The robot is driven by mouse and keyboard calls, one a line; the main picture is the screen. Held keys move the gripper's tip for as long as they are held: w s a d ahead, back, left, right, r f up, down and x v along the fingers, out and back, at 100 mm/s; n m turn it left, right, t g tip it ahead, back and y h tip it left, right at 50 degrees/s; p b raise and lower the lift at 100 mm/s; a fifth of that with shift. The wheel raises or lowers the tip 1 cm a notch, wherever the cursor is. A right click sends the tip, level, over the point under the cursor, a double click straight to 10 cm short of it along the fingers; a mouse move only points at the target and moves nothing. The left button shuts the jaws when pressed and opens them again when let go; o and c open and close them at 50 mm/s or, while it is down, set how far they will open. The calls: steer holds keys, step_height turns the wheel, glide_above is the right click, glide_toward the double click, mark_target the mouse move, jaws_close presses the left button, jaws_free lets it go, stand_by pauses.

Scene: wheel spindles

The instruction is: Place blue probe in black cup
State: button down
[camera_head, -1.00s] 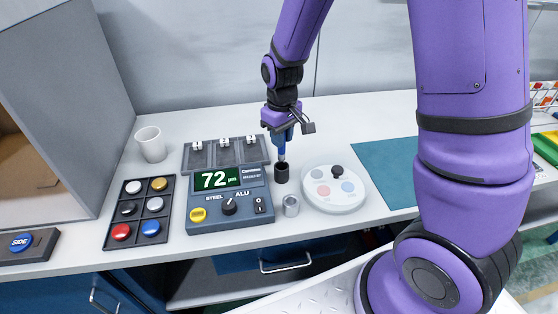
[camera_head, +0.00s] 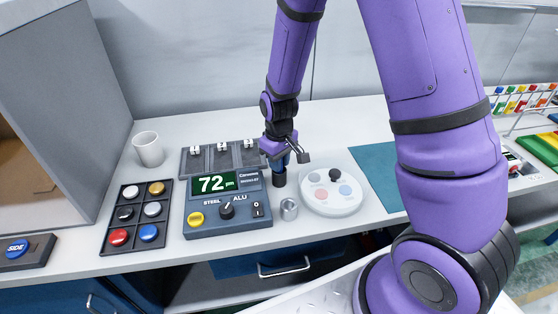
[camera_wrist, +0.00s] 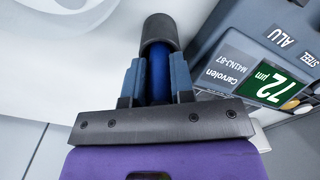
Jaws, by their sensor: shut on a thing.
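My gripper (camera_head: 281,158) is above the black cup (camera_head: 279,180), beside the gauge box on the table. It is shut on the blue probe (camera_wrist: 158,72), which shows between the two blue-grey fingers in the wrist view. The probe's lower end is inside the mouth of the black cup (camera_wrist: 160,32), and its tip is hidden there. In the head view my gripper covers most of the probe.
The gauge box (camera_head: 228,213) reading 72 stands just left of the cup. A small metal cup (camera_head: 289,210) is in front, and a round white dish (camera_head: 331,205) is right. A white mug (camera_head: 148,149) and button tray (camera_head: 126,246) are further left.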

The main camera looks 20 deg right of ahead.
steer(key=c, duration=1)
jaws_free()
step_height(320, 180, up, 11)
steer(key=shift+r, duration=0.2)
steer(key=s+d+r+m+t, duration=0.1)
steer(key=s+d+r, duration=0.1)
steer(key=s+r, duration=0.45)
steer(key=s+d+r+m+t, duration=0.1)
steer(key=s+d+r+t, duration=0.15)
steer(key=r, duration=0.65)
steer(key=s+r+m, duration=0.1)
steer(key=s+r, duration=0.1)
steer(key=s, duration=0.2)
steer(key=s+d+r+t, duration=0.1)
steer(key=s+r, duration=0.1)
steer(key=s, duration=0.3)
steer(key=s+d+r+m+t, duration=0.1)
steer(key=s+r, duration=0.1)
steer(key=s, duration=0.3)
steer(key=shift+s+d+r+m, duration=0.1)
steer(key=shift+d+m, duration=0.1)
steer(key=shift+m, duration=0.1)
